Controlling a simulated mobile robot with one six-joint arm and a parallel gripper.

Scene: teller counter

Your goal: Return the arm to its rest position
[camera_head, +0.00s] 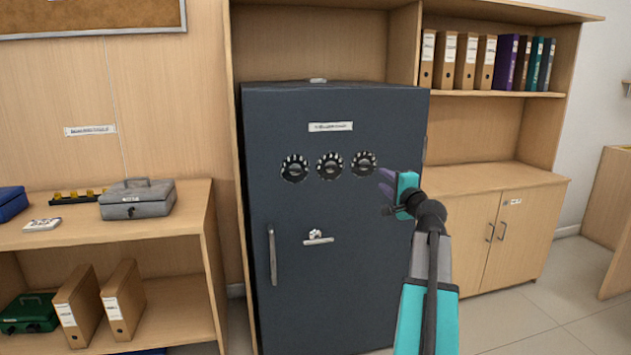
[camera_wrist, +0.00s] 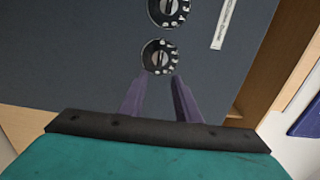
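My gripper (camera_head: 383,186) is in front of the dark grey safe (camera_head: 270,120), near the rightmost of its three black dials (camera_head: 363,164). My arm reaches up from the lower right of the head view. In the wrist view, the two purple fingers (camera_wrist: 160,95) stand apart with nothing between them. A dial (camera_wrist: 160,57) lies just beyond their tips, and a second dial (camera_wrist: 168,10) is at the top edge. I cannot tell whether the fingertips touch the dial. The safe door looks shut, with a long handle (camera_head: 272,255) and a small lever (camera_head: 318,238).
A wooden shelf (camera_head: 150,232) on the left holds a grey cash box (camera_head: 138,200), a green box (camera_head: 30,314) and binders. A wooden cabinet (camera_head: 510,230) stands to the right, with several binders (camera_head: 465,60) on the shelf above it. Open floor (camera_head: 530,310) shows at lower right.

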